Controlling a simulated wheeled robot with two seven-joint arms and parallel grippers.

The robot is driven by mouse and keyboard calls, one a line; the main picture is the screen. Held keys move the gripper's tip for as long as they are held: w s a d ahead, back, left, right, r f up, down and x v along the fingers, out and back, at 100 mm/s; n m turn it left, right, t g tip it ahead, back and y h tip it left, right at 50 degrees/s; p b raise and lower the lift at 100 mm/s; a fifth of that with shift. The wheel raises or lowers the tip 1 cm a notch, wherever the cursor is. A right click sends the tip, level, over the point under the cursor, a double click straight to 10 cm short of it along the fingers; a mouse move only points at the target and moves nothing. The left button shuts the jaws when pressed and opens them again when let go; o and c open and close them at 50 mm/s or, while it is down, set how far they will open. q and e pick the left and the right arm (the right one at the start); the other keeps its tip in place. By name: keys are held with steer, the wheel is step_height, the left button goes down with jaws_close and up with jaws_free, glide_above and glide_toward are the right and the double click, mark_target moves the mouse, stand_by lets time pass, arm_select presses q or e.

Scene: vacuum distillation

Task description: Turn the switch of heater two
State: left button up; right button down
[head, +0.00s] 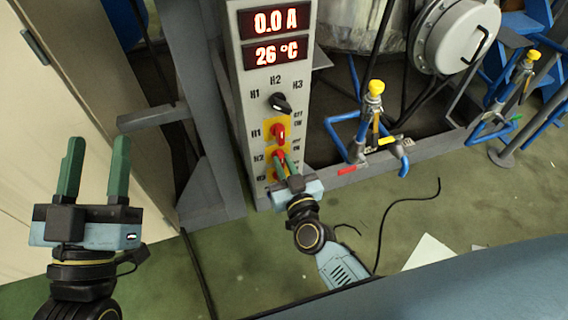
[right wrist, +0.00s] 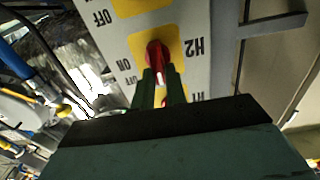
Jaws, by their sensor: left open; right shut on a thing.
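The heater two switch is a red knob (head: 279,155) on a yellow plate marked H2, on the front of the grey control panel (head: 303,72). In the right wrist view the red knob (right wrist: 157,53) sits between the tips of my right gripper (right wrist: 161,76), beside the H2 label. My right gripper (head: 284,162) is shut on this knob, and its fingers partly cover it in the head view. My left gripper (head: 98,142) is open and empty, off to the left and away from the panel.
The H1 red switch (head: 279,132) sits just above, and a black selector knob (head: 280,102) is higher up. The displays read 0.0 A (head: 275,20) and 26 °C (head: 275,54). Blue-legged stands with yellow-topped valves (head: 376,88) stand right of the panel. A black cable (head: 384,225) lies on the floor.

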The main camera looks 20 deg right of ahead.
steer(key=m, duration=0.1)
steer(key=m+p, duration=0.1)
steer(key=m, duration=0.2)
steer(key=shift+d+m+p, duration=0.3)
steer(key=shift+m+p, duration=0.05)
steer(key=shift+m, duration=0.05)
arm_select(q)
step_height(320, 180, down, 9)
steer(key=w+a+g+y, duration=0.1)
steer(key=g+y, duration=0.1)
steer(key=g, duration=0.4)
steer(key=shift+w+d+r+t+h+b, duration=0.1)
steer(key=shift+r+t+h+b, duration=0.1)
steer(key=shift+r+t, duration=0.45)
steer(key=shift+s+d+r+t+h+b, duration=0.1)
steer(key=shift+r+t+h, duration=0.15)
steer(key=shift+r, duration=0.65)
steer(key=shift+w+d+r+t+h+b, duration=0.15)
steer(key=shift+r+t, duration=0.35)
steer(key=shift+r, duration=0.3)
arm_select(e)
steer(key=shift+d+f+m, duration=0.1)
steer(key=shift+f+m, duration=0.1)
steer(key=shift+m, duration=2)
steer(key=shift+d+f+m, duration=0.1)
steer(key=shift+f+m, duration=0.15)
steer(key=shift+m, duration=1.95)
steer(key=shift+d+f+m, duration=0.1)
steer(key=shift+f+m, duration=0.1)
steer(key=shift+m, duration=2)
